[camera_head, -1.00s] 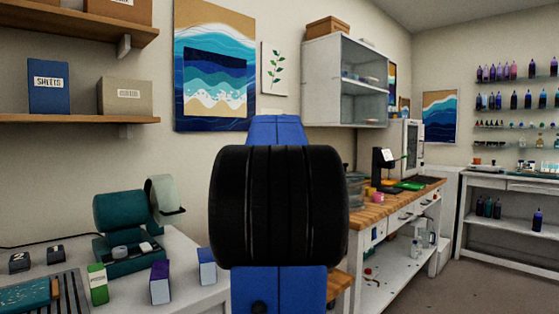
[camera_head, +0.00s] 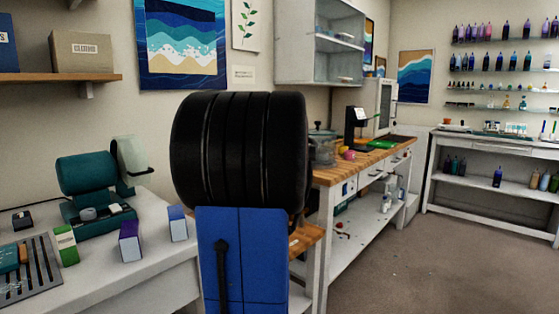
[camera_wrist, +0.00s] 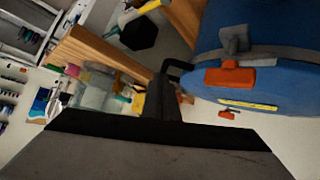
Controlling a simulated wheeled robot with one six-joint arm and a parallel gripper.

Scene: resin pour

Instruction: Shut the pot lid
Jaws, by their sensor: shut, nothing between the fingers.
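In the wrist view a large round blue body (camera_wrist: 285,65), which looks like the pot, fills the upper right. It has a grey band and clamp, an orange-red knob (camera_wrist: 230,76) and a yellow label strip. I cannot tell how far its lid is open. My gripper (camera_wrist: 168,98) is shut and empty, its dark fingers pointing up the picture beside the blue edge. A black bent bar (camera_wrist: 176,68) lies at that edge by the fingertips; contact cannot be told. In the head view my blue and black arm hides the gripper and the blue pot.
A wooden-topped bench (camera_head: 352,168) stands behind my arm, with a clear lidded vessel (camera_head: 322,147), a black device (camera_head: 355,128) and a green mat (camera_head: 384,144). A grey table (camera_head: 150,282) with a teal machine (camera_head: 88,175) and small boxes is at left. Floor (camera_head: 430,265) is open at right.

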